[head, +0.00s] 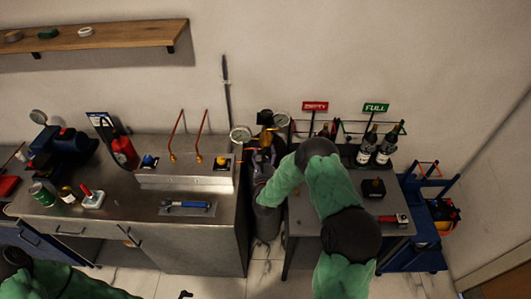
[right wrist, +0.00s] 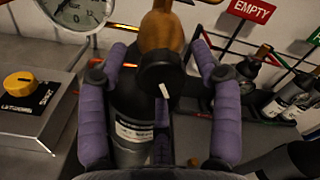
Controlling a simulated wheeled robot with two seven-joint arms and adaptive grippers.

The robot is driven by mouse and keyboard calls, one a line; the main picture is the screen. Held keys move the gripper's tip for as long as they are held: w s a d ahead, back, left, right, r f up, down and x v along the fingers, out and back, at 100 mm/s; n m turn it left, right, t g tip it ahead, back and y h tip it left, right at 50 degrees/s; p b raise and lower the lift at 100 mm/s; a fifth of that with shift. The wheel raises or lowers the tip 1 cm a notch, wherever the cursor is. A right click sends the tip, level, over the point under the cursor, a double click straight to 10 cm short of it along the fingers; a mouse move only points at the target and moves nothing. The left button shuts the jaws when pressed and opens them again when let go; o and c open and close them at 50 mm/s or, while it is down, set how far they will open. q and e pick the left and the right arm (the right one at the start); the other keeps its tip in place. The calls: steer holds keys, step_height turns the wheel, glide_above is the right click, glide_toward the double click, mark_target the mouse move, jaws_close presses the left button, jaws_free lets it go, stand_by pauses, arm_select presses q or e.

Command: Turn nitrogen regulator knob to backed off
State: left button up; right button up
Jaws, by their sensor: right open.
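The regulator knob (right wrist: 160,76) is black and round with a white mark, on a brass body (right wrist: 162,30) above the dark gas cylinder (right wrist: 130,150). The regulator (head: 266,118) stands between the two benches in the head view, with a round gauge (head: 240,134) at its left. My right gripper (right wrist: 161,62) is open, its purple fingers on either side of the knob, with a gap visible at both sides. In the head view my right gripper (head: 262,158) is partly hidden by its arm. My left gripper is mostly out of frame; only a small dark piece shows at the bottom edge.
A red EMPTY sign (head: 315,106) and a green FULL sign (head: 376,107) stand over a rack with dark bottles (head: 367,148). A yellow knob (right wrist: 18,84) sits on a panel left of the gripper.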

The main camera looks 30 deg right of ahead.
steer(key=shift+w+d, duration=0.35)
steer(key=shift+w, duration=0.15)
steer(key=c, duration=1.2)
steer(key=shift+o, duration=0.2)
